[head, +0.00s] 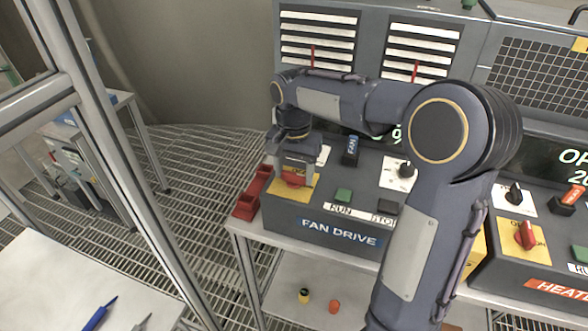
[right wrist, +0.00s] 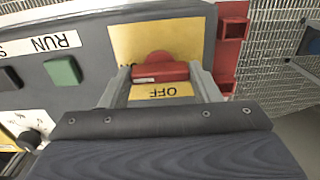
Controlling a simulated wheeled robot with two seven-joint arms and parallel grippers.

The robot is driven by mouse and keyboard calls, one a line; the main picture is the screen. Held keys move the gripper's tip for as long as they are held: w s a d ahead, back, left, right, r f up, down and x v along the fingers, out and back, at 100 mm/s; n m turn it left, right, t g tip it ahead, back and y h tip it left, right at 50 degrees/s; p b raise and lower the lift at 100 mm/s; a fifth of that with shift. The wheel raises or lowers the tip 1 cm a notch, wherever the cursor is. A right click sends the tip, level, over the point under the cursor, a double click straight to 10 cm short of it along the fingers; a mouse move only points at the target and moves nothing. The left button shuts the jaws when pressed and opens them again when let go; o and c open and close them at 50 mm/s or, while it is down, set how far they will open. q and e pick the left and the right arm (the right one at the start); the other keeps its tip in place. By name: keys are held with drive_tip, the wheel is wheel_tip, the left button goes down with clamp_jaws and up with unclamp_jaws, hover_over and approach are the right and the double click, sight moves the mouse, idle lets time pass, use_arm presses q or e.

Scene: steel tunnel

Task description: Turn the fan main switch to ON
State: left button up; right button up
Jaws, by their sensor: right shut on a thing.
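The fan main switch is a red handle (head: 292,179) on a yellow plate (head: 302,192) at the left end of the FAN DRIVE panel (head: 275,213). My right gripper (head: 290,170) reaches down over it from above and partly hides it. In the right wrist view, the red handle (right wrist: 160,71) lies crosswise between the two fingers of my right gripper (right wrist: 162,82), which is shut on it. An upside-down OFF label (right wrist: 168,91) shows on the near side of the handle. Another label at its left is mostly hidden. My left gripper is not in view.
Right of the switch are a green RUN button (head: 343,195), a dark STOP button (head: 387,207) and a black knob (head: 406,170). A red bracket (head: 252,192) stands at the panel's left edge. The HEAT panel (head: 540,270) with a similar red switch (head: 525,235) is at right.

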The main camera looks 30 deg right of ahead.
sight(294, 173)
drive_tip(key=shift+r, duration=0.1)
idle(0.3)
drive_tip(key=o, duration=1)
wheel_tip(294, 173, up, 8)
drive_tip(key=shift+f, duration=0.15)
